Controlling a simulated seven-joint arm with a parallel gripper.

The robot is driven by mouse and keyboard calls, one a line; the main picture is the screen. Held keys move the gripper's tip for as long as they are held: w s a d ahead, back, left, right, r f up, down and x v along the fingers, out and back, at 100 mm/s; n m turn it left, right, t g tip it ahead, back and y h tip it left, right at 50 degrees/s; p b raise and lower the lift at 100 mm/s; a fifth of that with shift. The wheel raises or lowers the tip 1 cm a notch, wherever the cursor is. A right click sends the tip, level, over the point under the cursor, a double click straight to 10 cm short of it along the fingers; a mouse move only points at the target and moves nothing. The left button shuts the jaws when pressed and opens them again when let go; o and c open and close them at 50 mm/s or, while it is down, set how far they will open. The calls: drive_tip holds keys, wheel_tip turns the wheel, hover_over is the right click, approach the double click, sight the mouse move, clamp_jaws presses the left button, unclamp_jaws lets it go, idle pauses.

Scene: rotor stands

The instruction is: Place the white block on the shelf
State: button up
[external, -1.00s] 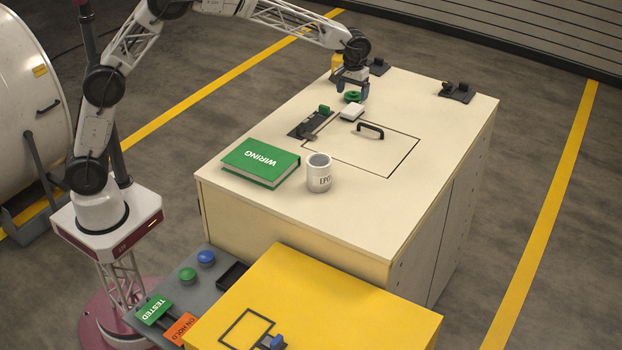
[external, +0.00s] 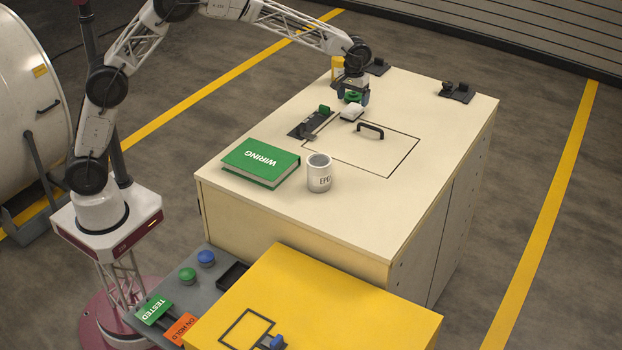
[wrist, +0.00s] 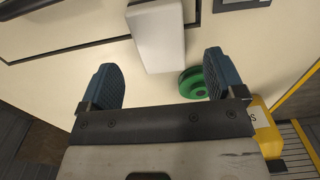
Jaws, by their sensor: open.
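The white block (external: 352,112) lies on the cream cabinet top, near the back edge of the outlined hatch. In the wrist view the white block (wrist: 157,38) is just past my fingertips, toward the top of the picture, its near end roughly level with the gap. My gripper (external: 353,101) is low over the cabinet top behind the block. In the wrist view my gripper (wrist: 164,68) is open, with its two blue fingers apart and nothing clearly held. I cannot make out a shelf in these views.
A green round object (wrist: 193,83) sits close by my right finger. A yellow container (external: 337,66) stands behind. A black hatch handle (external: 370,130), a latch plate (external: 311,125), a green WIRING book (external: 261,163) and a white mug (external: 319,173) are also on the top.

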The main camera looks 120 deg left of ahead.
sight(351, 110)
drive_tip(key=shift+f, duration=2.6)
drive_tip(key=c, duration=1.1)
drive_tip(key=shift+r, duration=0.2)
drive_tip(key=shift+r, duration=1.6)
drive_tip(key=s+d, duration=0.3)
drive_tip(key=d, duration=0.1)
drive_tip(key=s+d+r, duration=0.1)
drive_tip(key=s+d, duration=0.6)
drive_tip(key=shift+s+d+r, duration=0.25)
drive_tip(key=shift+s+d, duration=0.15)
